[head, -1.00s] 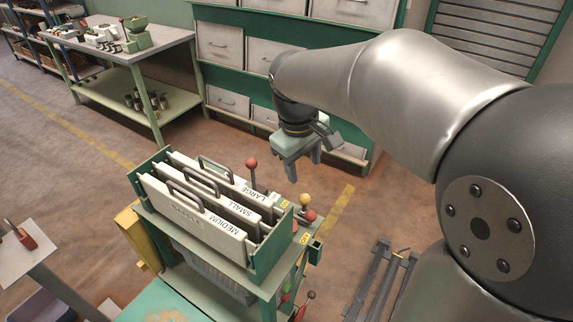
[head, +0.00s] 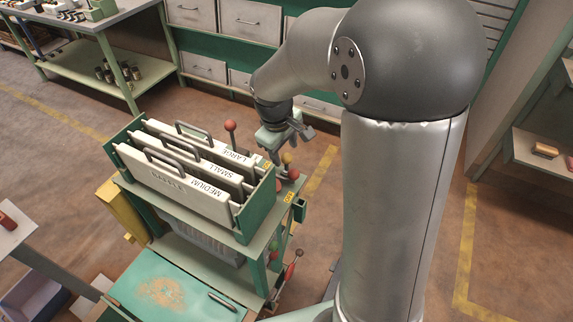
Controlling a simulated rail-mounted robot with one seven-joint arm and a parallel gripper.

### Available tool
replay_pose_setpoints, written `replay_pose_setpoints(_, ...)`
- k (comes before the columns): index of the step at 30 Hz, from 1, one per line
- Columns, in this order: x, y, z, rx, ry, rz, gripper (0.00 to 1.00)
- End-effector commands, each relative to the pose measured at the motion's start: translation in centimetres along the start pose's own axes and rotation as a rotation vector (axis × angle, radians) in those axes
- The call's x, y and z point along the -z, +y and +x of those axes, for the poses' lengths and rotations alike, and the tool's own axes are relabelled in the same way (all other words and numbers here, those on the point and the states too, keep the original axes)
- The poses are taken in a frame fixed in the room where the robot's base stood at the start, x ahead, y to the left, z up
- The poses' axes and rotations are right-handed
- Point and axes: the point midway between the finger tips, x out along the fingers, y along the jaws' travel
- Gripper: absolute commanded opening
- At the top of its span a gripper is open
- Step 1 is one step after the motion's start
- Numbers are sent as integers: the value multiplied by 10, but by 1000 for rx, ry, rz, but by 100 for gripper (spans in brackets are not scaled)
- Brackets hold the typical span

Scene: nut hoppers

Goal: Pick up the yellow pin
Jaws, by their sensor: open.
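The yellow pin shows as a small yellow ball head (head: 287,158) at the right end of the hopper stand, beside a red ball (head: 293,174). Its shaft is mostly hidden. My gripper (head: 282,148) is open, fingers pointing down, close behind and above the yellow head in the picture. I cannot tell whether a finger touches it. The green rack (head: 258,208) holds upright pale plates labelled LARGE, SMALL and MEDIUM (head: 185,190), just left of the gripper.
A taller red-knobbed lever (head: 231,126) rises behind the plates, left of my gripper. A red-handled lever (head: 291,268) sits low on the stand's right side. A green tray (head: 135,290) with a dark pen-like object (head: 222,302) is in front. Floor to the right is partly open.

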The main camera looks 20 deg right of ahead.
Motion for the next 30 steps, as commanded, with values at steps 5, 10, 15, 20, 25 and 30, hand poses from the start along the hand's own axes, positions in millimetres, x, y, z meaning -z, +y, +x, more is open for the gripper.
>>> replay_pose_setpoints(5,-1,0,29,3,-6,0,52)
replay_pose_setpoints(10,-1,0,43,1,-2,1,52)
replay_pose_setpoints(15,-1,0,44,1,-1,1,52)
replay_pose_setpoints(20,-1,0,44,1,-1,1,21)
replay_pose_setpoints(25,0,0,44,1,-1,1,4)
replay_pose_setpoints(30,0,0,42,0,-1,1,4)
